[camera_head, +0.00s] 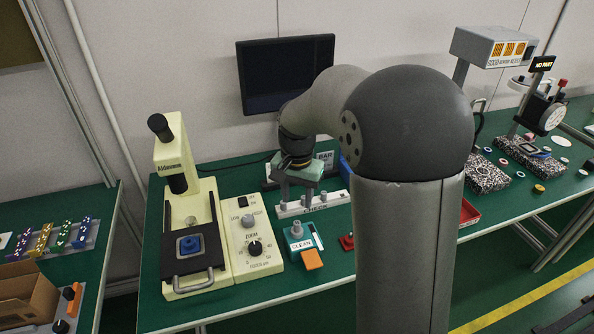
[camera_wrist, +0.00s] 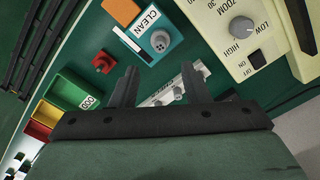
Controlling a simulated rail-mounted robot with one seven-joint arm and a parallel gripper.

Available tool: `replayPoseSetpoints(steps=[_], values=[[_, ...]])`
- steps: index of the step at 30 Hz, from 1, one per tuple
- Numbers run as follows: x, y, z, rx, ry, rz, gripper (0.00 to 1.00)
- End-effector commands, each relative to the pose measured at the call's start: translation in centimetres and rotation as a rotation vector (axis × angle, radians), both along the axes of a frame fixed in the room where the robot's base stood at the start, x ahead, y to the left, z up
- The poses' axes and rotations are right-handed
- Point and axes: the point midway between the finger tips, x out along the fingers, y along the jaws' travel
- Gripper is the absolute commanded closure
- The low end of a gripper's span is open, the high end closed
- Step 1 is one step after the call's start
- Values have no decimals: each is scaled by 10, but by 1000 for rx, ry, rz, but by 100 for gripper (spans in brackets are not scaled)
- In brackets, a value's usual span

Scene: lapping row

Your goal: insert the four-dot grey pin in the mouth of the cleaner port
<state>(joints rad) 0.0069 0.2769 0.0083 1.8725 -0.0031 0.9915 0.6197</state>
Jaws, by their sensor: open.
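The cleaner port is a small teal box marked CLEAN (camera_head: 301,241), in front of the white CHECK rack; it also shows in the wrist view (camera_wrist: 144,28). A grey round piece with dark dots (camera_wrist: 160,41) stands upright on it; I cannot count the dots or tell whether it is a pin or the port's own mouth. My gripper (camera_head: 298,196) is open, over the white rack (camera_head: 319,209). In the wrist view its fingers (camera_wrist: 159,88) are apart, with part of the rack and grey pins (camera_wrist: 178,93) visible between and beyond them. The fingers partly hide the rack.
An orange block (camera_head: 312,259) lies in front of the port and a red knob (camera_head: 347,242) to its right. A control box with dials (camera_head: 253,240) and a microscope (camera_head: 187,215) stand left. Green, yellow and red bins (camera_wrist: 69,91) show in the wrist view.

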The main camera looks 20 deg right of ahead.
Motion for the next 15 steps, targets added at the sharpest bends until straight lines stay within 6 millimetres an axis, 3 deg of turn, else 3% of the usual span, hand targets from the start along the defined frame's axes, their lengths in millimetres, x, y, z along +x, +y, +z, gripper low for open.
replayPoseSetpoints(steps=[6,15], values=[[1,0,51,0,-4,0,58],[0,0,82,0,0,0,58]])
